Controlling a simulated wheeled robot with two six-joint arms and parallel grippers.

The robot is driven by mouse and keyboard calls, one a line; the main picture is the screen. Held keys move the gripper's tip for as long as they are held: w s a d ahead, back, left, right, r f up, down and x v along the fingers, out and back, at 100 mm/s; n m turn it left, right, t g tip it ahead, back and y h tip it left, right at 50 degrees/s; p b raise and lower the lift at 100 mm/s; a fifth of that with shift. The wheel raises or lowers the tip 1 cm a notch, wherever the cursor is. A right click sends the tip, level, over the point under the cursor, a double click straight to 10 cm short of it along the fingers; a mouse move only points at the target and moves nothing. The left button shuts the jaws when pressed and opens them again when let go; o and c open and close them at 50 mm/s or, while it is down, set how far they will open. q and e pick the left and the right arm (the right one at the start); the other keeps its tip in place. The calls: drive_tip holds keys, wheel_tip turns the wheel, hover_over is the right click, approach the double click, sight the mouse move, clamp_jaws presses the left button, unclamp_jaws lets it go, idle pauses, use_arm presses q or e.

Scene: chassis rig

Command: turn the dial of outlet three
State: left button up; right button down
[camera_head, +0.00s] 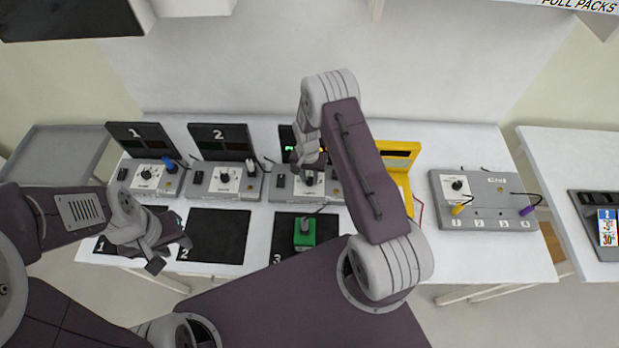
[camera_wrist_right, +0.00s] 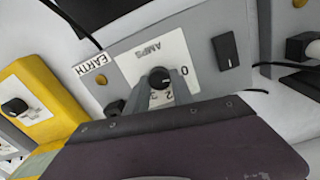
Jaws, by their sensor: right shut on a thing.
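Outlet three is a grey panel (camera_head: 334,196) at the back middle of the table, partly hidden by my right arm. A green light shows on its dark display (camera_head: 287,143). In the right wrist view, its black dial (camera_wrist_right: 160,76) sits on a white AMPS plate (camera_wrist_right: 135,55) with numbers. My right gripper (camera_wrist_right: 163,88) is shut on the dial, with a finger on either side of it. In the head view my right gripper (camera_head: 309,172) comes down from above onto the panel. My left gripper (camera_head: 172,255) is open and empty over the front left of the table.
Outlets one (camera_head: 146,180) and two (camera_head: 225,181) stand to the left. A green block (camera_head: 304,234) with a cable is on mat three. Mat two (camera_head: 212,236) is bare. A yellow unit (camera_head: 398,151) and a grey panel with coloured plugs (camera_head: 482,213) stand to the right.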

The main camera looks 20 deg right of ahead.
sight(309, 179)
idle(0.4)
drive_tip(key=c, duration=1.1)
unclamp_jaws()
drive_tip(key=shift+r, duration=0.1)
wheel_tip(309, 179, up, 9)
drive_tip(key=b, duration=0.2)
drive_tip(key=shift+a, duration=0.1)
